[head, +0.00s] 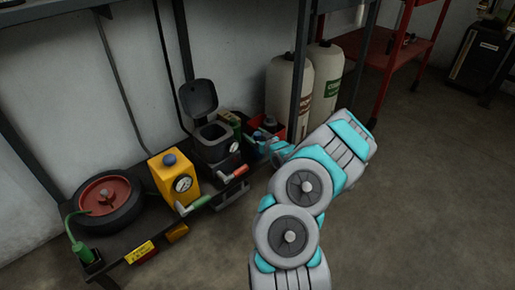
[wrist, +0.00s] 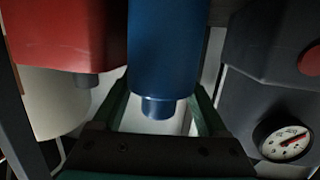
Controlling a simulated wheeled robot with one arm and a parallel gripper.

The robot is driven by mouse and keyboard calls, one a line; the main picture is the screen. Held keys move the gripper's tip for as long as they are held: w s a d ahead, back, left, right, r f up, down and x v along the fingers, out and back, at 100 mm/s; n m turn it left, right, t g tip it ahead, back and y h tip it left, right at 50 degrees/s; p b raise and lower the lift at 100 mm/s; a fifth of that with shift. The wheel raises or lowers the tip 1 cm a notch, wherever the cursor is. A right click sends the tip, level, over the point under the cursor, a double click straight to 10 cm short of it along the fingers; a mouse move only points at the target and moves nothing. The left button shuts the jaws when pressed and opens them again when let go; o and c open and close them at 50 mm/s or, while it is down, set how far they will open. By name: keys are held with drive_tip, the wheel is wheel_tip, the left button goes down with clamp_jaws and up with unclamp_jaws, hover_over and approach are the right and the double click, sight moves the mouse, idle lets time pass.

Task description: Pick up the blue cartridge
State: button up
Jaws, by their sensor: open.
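The blue cartridge (wrist: 165,48) is a smooth upright-looking cylinder with a narrower stub at its lower end in the wrist view. My gripper (wrist: 161,98) is open, with one dark green finger on each side of the cartridge. I cannot tell whether the fingers touch it. The cartridge's upper end is cut off by the picture's edge. In the head view, my gripper (head: 274,150) is small and partly covered by my arm, beside the low shelf's right end. I cannot clearly make out the cartridge there.
A red bin (wrist: 65,32) is close at left in the wrist view; a dark housing with a gauge (wrist: 285,138) is close at right. White tanks (head: 290,92) stand behind. Floor at right is clear.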

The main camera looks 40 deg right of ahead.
drive_tip(key=shift+w+d, duration=0.1)
drive_tip(key=shift+w, duration=0.2)
drive_tip(key=shift+f, duration=0.2)
clamp_jaws()
idle(0.4)
